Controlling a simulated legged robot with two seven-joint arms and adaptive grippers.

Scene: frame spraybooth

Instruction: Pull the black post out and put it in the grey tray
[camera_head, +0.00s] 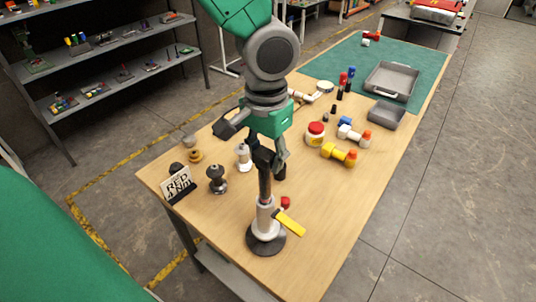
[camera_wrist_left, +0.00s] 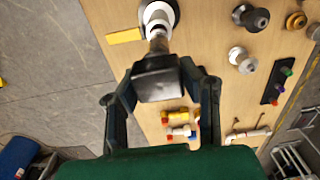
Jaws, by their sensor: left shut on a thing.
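My left gripper (camera_head: 266,160) is shut on the upper end of the black post (camera_head: 265,187). The post stands upright above a light grey sleeve (camera_head: 265,217) on a round dark base (camera_head: 265,241). Its lower end meets the sleeve top; how deep it sits inside cannot be told. In the left wrist view, the post's dark top (camera_wrist_left: 158,78) is between the fingers, with the pale sleeve (camera_wrist_left: 158,18) beyond. Two grey trays lie at the far right: a larger one (camera_head: 391,94) on the green mat and a smaller one (camera_head: 386,115) on the wood. My right gripper is out of view.
A yellow block (camera_head: 290,222) and a red piece (camera_head: 286,202) lie right by the stand. Yellow and white dumbbell-like parts (camera_head: 339,154) and a red-lidded jar (camera_head: 315,134) stand mid-table. A sign (camera_head: 178,184) and dark knob (camera_head: 217,180) are at left. The table's front right is clear.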

